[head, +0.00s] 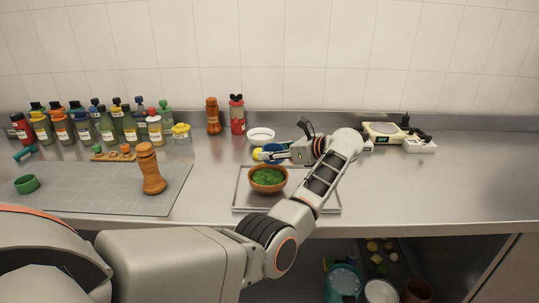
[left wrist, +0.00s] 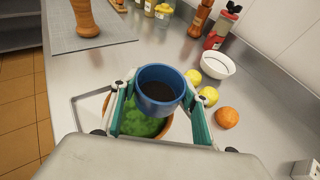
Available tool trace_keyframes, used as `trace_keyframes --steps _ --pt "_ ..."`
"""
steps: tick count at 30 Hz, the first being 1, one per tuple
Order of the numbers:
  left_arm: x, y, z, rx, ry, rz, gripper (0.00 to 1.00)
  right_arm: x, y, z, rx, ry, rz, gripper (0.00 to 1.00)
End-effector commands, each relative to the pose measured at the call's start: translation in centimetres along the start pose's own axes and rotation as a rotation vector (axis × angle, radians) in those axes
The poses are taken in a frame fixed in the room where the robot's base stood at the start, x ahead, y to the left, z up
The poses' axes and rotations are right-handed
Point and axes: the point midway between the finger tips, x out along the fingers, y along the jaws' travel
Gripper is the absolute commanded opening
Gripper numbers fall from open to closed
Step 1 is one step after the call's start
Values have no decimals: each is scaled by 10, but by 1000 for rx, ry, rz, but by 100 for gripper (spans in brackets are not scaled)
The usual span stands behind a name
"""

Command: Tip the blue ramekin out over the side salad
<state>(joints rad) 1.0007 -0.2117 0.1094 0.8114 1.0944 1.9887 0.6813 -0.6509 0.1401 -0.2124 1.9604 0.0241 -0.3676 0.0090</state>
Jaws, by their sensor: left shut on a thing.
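The blue ramekin (left wrist: 158,97) is held between the two green-padded fingers of my left gripper (left wrist: 159,82); its dark interior faces the wrist camera. It looks roughly upright in the head view (head: 274,148), partly hidden by the gripper (head: 268,154). The side salad (head: 267,177) is green leaves in a brown bowl (head: 268,189), standing on a metal tray (head: 237,199). In the left wrist view the salad (left wrist: 141,122) shows behind and below the ramekin, which is apart from it. My right gripper is not in view.
A white bowl (head: 261,134) stands behind the ramekin, with yellow lemons (left wrist: 209,95) and an orange (left wrist: 228,117) nearby. A pepper mill (head: 149,170) stands on the grey mat (head: 100,190). Several bottles line the back left.

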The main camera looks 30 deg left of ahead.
Motion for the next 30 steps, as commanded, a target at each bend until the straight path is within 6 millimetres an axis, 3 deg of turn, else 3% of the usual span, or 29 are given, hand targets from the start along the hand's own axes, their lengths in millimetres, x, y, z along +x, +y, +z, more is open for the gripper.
trace_keyframes --steps 17,30 --pt "-1 -3 -1 -9 3 0 21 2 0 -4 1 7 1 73" --pt "8 -3 -25 -126 54 -49 21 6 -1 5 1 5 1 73"
